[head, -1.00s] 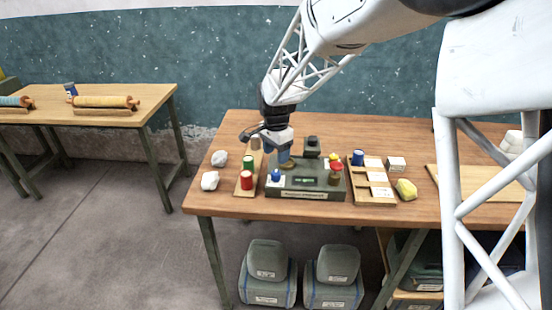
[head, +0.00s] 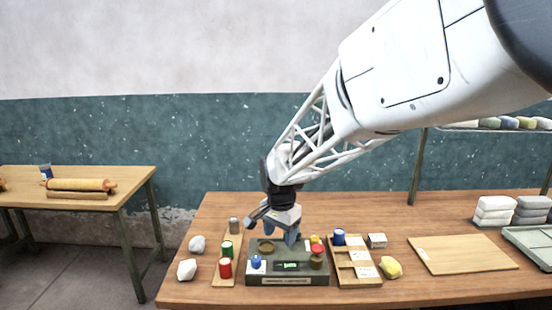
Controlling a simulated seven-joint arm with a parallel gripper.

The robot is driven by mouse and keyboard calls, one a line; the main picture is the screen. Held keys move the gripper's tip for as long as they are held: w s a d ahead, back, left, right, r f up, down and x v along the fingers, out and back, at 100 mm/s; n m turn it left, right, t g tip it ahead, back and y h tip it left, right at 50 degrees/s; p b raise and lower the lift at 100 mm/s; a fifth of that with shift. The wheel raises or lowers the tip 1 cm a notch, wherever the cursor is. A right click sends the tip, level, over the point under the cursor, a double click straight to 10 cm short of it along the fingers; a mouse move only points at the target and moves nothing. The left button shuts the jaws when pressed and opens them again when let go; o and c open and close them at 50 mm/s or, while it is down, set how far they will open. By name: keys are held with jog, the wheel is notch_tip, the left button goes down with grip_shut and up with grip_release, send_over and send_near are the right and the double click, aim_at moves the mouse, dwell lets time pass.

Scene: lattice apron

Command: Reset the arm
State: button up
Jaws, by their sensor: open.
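My gripper (head: 290,238) points down just above the back of a dark grey-green device (head: 250,279) on the wooden table. Its jaws are open, and I see nothing held between them. The device has a small lit display (head: 287,266), a blue knob or cap (head: 256,262) at the left and a red one (head: 318,249) at the right. The gripper hides part of the device's back. I cannot tell whether the fingertips touch it.
A wooden strip with green (head: 227,249) and red (head: 225,268) spools stands left, with white lumps (head: 187,270) beside it. A compartment tray (head: 345,274), blue spool (head: 339,237) and yellow lump (head: 390,267) are right. Farther right lies a bare board (head: 462,254).

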jog(key=s+d+r+n+t, duration=0.1)
jog(key=s+d+r+n, duration=0.15)
jog(key=s+d, duration=0.45)
jog(key=s+d+r+n, duration=0.1)
jog(key=s+d+r, duration=0.3)
jog(key=s, duration=0.4)
jog(key=s+d+n, duration=0.2)
jog(key=s+d, duration=0.1)
jog(key=s, duration=0.5)
jog(key=s+d+n+t, duration=0.1)
jog(key=s+d, duration=0.2)
jog(key=s, duration=0.6)
jog(key=shift+d+f+n, duration=0.3)
jog(key=shift+f+n, duration=0.05)
jog(key=shift+f, duration=0.05)
